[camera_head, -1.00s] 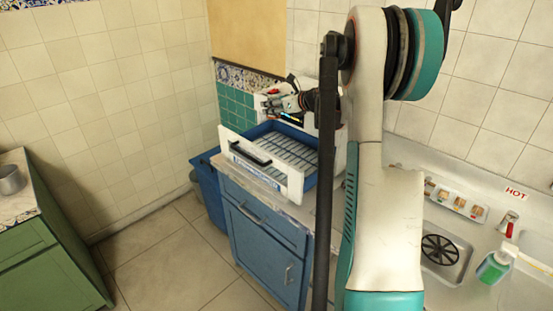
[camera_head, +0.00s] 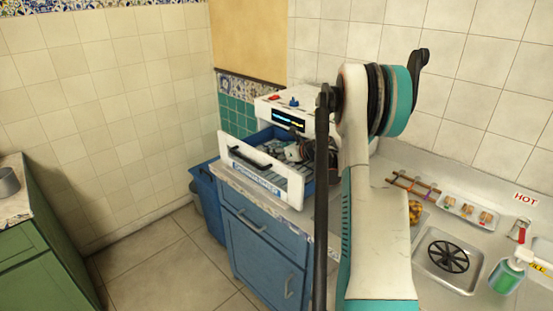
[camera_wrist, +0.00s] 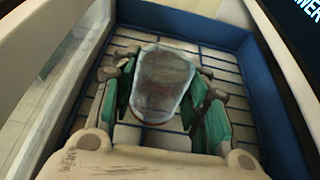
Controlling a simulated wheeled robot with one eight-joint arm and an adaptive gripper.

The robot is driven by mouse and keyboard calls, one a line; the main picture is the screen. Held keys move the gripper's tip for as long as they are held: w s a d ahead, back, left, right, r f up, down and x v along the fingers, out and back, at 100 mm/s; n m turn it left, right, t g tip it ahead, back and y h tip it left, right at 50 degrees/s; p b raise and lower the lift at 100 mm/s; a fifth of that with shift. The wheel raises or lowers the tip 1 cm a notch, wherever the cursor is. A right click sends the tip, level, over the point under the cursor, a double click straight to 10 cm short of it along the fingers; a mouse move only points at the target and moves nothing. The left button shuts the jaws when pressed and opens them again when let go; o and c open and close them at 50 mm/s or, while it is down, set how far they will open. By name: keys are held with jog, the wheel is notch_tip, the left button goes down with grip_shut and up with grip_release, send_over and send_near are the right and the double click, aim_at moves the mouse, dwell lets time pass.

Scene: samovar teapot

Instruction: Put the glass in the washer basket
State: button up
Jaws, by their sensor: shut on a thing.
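The glass (camera_wrist: 163,85) is clear and sits between the two green-padded fingers of my gripper (camera_wrist: 160,112) in the wrist view. My gripper is shut on it. Behind the glass is the grid floor of the blue washer basket (camera_wrist: 231,68), which is pulled out as a drawer. In the head view my gripper (camera_head: 293,152) is inside the basket (camera_head: 262,137), low between its walls. The glass cannot be made out there. I cannot tell whether the glass touches the basket floor.
The drawer's white front panel (camera_head: 260,172) with a dark handle stands on the blue cabinet (camera_head: 262,238). The white washer body (camera_head: 318,112) with a lit display is behind.

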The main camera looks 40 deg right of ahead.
jog(key=shift+f, duration=1.05)
jog(key=shift+f+b, duration=0.15)
jog(key=shift+b, duration=0.2)
jog(key=o, duration=1.1)
jog(key=shift+r, duration=0.2)
jog(key=shift+s+r+p, duration=0.15)
jog(key=shift+s+p, duration=0.1)
jog(key=shift+p, duration=0.1)
jog(key=p+v, duration=0.3)
jog(key=v, duration=0.8)
jog(key=shift+s, duration=0.15)
